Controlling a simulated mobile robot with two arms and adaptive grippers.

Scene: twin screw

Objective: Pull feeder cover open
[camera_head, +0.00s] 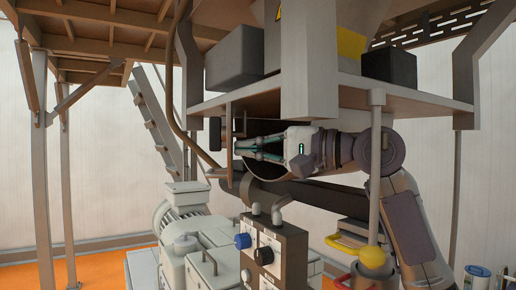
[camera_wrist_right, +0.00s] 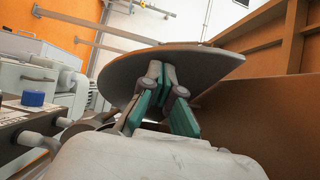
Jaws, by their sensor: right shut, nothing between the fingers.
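The feeder cover looks like a thin plate (camera_head: 229,142), seen nearly edge-on in the head view, with a dark knob (camera_head: 214,133) on its left side. In the right wrist view it is a broad grey disc (camera_wrist_right: 205,65) that fills the middle. My right gripper (camera_head: 238,148) comes in from the right, just right of the plate. Its fingers are together and empty, with the tips (camera_wrist_right: 162,73) against or very close to the disc's face; I cannot tell whether they touch. A dark round opening (camera_head: 262,127) shows partly behind the gripper. My left gripper is not in view.
A platform (camera_head: 425,103) hangs just above my right arm, carrying a dark box (camera_head: 389,66). A control box (camera_head: 278,250) with a blue knob (camera_head: 242,241) stands below the gripper. A grey vertical post (camera_head: 375,190) stands by my right arm. A pale machine (camera_head: 190,230) is at lower left.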

